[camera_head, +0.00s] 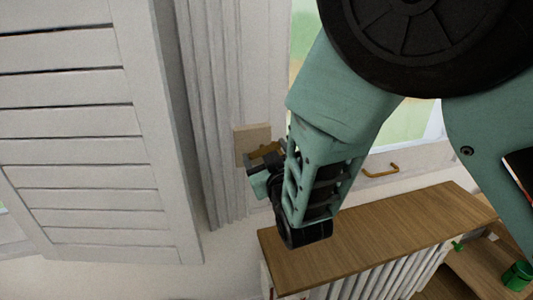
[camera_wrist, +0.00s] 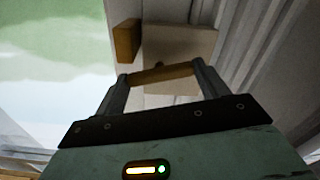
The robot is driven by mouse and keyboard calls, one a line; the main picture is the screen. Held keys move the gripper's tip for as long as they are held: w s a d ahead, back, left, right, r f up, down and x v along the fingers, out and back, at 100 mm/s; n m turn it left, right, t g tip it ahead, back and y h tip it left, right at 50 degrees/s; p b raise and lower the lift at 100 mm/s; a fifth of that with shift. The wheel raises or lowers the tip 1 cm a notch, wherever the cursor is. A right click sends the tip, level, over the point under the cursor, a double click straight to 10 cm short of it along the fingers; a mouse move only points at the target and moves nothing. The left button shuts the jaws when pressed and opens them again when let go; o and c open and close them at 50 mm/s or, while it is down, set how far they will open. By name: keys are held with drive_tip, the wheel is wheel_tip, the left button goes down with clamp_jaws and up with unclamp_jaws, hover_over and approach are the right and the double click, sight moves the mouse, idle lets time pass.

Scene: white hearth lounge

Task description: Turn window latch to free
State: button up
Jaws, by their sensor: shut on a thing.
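The window latch has a beige square plate (camera_head: 251,138) on the white window frame, in the middle of the head view. The plate also shows in the wrist view (camera_wrist: 185,45). Its brass-brown handle (camera_wrist: 160,74) lies nearly level across the picture, slightly higher at the right. My gripper (camera_wrist: 157,76) is shut on the handle, one dark finger at each end. In the head view my gripper (camera_head: 265,163) is at the plate's lower right, and my arm hides part of the window. A small brown block (camera_wrist: 127,40) sits left of the plate.
A white louvred shutter (camera_head: 85,130) and pale curtain folds stand to the left. A wood-topped radiator cover (camera_head: 385,230) is below my arm. A brass pull (camera_head: 381,171) is on the frame at right. A green cup (camera_head: 517,275) stands at lower right.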

drive_tip(key=n, duration=0.3)
drive_tip(key=shift+n, duration=0.4)
drive_tip(key=n+p, duration=0.1)
drive_tip(key=n, duration=0.2)
drive_tip(key=shift+n, duration=0.3)
drive_tip(key=n+p, duration=0.2)
drive_tip(key=n, duration=0.3)
drive_tip(key=shift+a, duration=0.1)
drive_tip(key=shift+n+p, duration=0.4)
drive_tip(key=shift+n, duration=0.7)
drive_tip(key=shift+f, duration=0.1)
drive_tip(key=o, duration=1)
